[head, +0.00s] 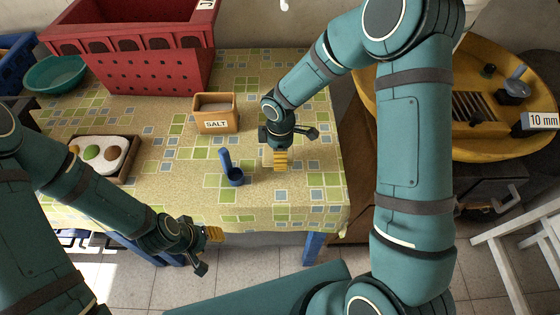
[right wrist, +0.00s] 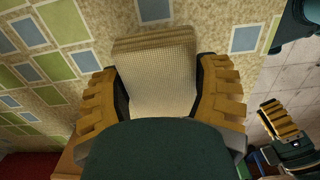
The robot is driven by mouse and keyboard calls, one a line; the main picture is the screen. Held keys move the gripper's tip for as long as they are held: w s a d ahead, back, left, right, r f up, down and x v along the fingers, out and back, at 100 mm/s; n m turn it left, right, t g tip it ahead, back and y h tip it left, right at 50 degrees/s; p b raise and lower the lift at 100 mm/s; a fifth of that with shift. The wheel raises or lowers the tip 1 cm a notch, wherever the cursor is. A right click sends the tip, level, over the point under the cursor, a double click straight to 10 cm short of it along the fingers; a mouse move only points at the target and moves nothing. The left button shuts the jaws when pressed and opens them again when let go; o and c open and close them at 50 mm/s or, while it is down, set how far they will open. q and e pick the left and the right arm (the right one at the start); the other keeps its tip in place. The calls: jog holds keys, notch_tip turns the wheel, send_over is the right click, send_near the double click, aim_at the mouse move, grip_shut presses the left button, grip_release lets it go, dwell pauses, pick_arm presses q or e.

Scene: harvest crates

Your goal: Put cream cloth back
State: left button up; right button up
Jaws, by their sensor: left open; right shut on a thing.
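The cream cloth (right wrist: 155,80) shows in the right wrist view as a folded, woven pad between the two yellow fingers of my right gripper (right wrist: 160,90), which is shut on it. In the head view my right gripper (head: 279,160) is over the patterned table, right of the blue scoop, and mostly hides the cloth. My left gripper (head: 212,250) is open and empty, in front of the table's near edge. It also shows in the right wrist view (right wrist: 283,122).
On the table (head: 190,185) are a wooden SALT box (head: 217,127), a blue scoop (head: 233,178), a red crate (head: 150,70) and a wooden tray (head: 125,170) with a white lining and round things. A teal bowl (head: 55,72) is at left; a yellow basin (head: 440,150) is right.

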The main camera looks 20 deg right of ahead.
notch_tip(320, 180, down, 4)
jog(key=shift+r+b, duration=0.2)
jog(key=shift+b, duration=0.15)
jog(key=shift+f, duration=0.15)
jog(key=o, duration=1.3)
